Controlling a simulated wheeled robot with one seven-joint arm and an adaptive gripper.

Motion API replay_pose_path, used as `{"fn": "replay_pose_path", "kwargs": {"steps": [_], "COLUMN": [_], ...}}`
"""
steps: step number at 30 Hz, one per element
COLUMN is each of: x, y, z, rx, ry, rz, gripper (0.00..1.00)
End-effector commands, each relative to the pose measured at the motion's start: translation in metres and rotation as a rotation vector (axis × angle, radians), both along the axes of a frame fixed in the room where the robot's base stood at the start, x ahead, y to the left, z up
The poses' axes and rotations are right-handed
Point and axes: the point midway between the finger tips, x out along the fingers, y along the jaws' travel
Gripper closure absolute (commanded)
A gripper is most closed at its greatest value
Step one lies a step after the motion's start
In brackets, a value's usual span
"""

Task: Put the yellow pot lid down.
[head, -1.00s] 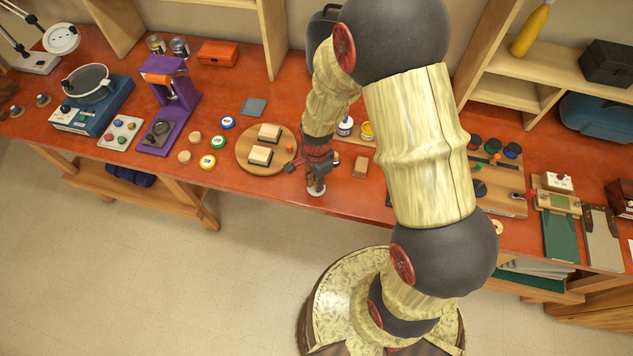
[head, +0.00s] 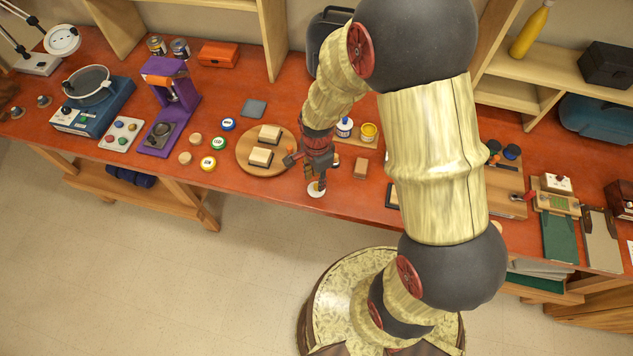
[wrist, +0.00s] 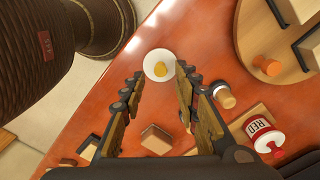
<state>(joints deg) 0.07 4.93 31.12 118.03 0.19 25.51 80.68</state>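The yellow pot lid appears as a small white disc with a yellow patch (wrist: 159,66). It lies on the red bench top near the front edge, and also shows in the head view (head: 316,188). My gripper (wrist: 160,75) is open, with a finger on either side of the lid in the wrist view. Clear gaps show between the fingers and the lid, and nothing is held. The fingertips seem to be just above the lid, but the exact height is hard to tell. An open pot with yellow inside (head: 369,132) stands farther back.
A round wooden board (head: 250,163) with blocks lies to the left. Several small round tins stand left of the board. The bench's front edge is close to the lid.

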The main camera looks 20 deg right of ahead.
Motion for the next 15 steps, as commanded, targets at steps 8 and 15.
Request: {"fn": "replay_pose_path", "kwargs": {"steps": [8,15], "x": [0.001,0.0], "y": [0.0,0.0], "z": [0.058,0.081], "rx": [0.0,0.0], "ry": [-0.004,-0.002], "rz": [0.0,0.003], "gripper": [0.69,0.69]}}
